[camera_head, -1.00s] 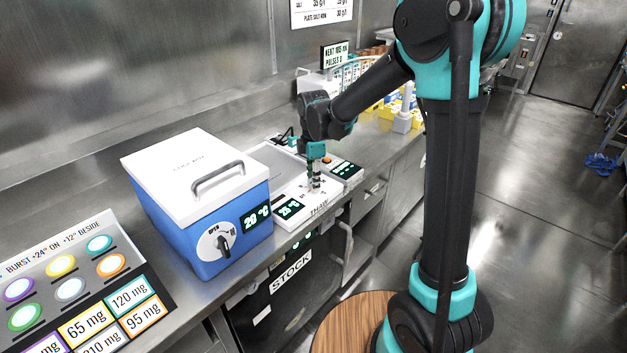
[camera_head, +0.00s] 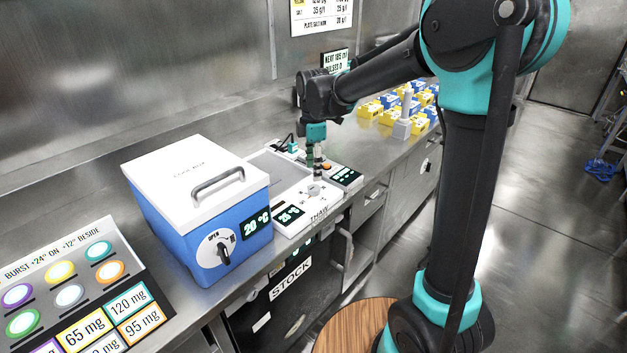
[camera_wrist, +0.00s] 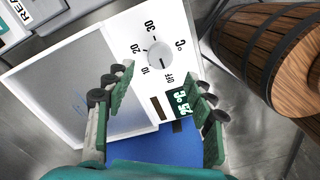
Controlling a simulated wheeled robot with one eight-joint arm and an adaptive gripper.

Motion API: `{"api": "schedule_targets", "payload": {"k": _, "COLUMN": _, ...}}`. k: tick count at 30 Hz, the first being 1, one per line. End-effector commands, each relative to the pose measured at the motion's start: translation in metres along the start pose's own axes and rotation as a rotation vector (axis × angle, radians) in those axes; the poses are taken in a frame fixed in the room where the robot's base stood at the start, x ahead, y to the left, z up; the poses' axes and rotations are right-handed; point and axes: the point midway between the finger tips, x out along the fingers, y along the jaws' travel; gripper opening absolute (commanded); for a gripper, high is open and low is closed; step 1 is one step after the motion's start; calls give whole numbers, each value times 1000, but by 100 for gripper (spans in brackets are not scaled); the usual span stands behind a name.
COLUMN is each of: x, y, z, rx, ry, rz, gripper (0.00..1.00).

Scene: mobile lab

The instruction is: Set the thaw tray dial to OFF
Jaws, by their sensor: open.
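The thaw tray (camera_head: 272,168) is a white unit with a grey metal plate, on the steel counter. Its round white dial (camera_head: 313,190) sits on the right end panel and also shows in the wrist view (camera_wrist: 161,55), with 10, 20, 30 and OFF around it. A small dark mark on the knob seems to face the 10 side; its exact setting is hard to tell. The tray's display (camera_wrist: 180,104) reads about 25 °C. My gripper (camera_head: 317,168) is open, pointing down above the panel. In the wrist view its fingers (camera_wrist: 160,98) are apart and empty, the dial beyond them.
A blue box with a white lid (camera_head: 200,200) and its own dial stands left of the tray. A smaller display unit (camera_head: 346,177) is to the right. Yellow and blue blocks (camera_head: 385,108) lie farther back. A wooden barrel (camera_wrist: 270,55) shows in the wrist view. A button panel is front left.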

Motion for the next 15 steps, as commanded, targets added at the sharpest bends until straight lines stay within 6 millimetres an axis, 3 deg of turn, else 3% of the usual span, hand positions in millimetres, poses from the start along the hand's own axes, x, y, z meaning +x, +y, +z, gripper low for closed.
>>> {"api": "schedule_targets", "payload": {"k": 6, "x": -34, "y": 0, "z": 0, "rx": 0, "ry": 0, "rz": 0, "gripper": 55}}
{"api": "schedule_targets", "payload": {"k": 15, "x": -47, "y": 0, "z": 0, "rx": 0, "ry": 0, "rz": 0, "gripper": 55}}
